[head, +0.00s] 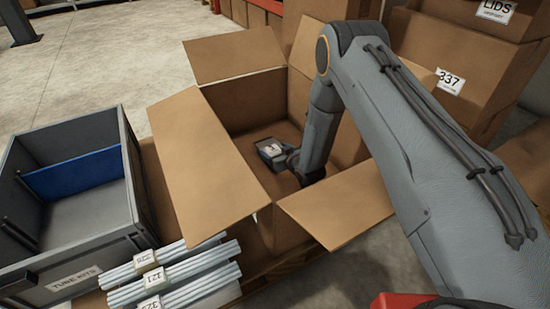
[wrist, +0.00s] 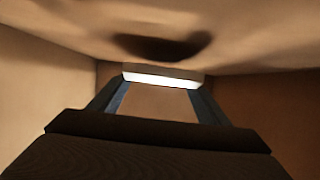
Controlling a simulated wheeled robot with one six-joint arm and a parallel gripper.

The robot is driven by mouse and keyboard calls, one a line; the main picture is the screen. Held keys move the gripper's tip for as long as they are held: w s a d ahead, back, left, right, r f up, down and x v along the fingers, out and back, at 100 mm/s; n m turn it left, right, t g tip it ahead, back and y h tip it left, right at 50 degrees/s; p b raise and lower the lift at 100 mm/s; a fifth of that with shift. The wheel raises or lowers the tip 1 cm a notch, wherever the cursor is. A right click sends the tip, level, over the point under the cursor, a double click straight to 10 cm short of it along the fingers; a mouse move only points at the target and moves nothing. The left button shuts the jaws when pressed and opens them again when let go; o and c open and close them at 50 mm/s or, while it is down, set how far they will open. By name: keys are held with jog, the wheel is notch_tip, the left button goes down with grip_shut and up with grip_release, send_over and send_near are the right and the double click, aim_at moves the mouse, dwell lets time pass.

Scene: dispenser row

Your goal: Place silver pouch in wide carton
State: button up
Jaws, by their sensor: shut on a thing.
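The wide carton (head: 191,170) stands open in the middle of the head view, its flaps folded outward. My gripper (head: 270,152) is down inside it, between the carton walls. In the wrist view, my gripper (wrist: 160,85) is shut on the silver pouch (wrist: 160,78), which shows as a pale, bright strip between the two blue-grey fingertips. A dark shadow lies on the brown carton surface just beyond the pouch. I cannot tell whether the pouch touches that surface. In the head view the pouch is a small pale patch at the gripper, mostly hidden.
A grey bin (head: 90,224) with a blue divider and a "TUBE KITS" label stands at the left. Bundles of pale tubes (head: 190,272) lie beside it, in front of the carton. Stacked cartons (head: 460,62) stand at the right. Bare floor (head: 100,70) shows at the upper left.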

jog(key=shift+f+b, duration=0.4)
jog(key=shift+f, duration=0.8)
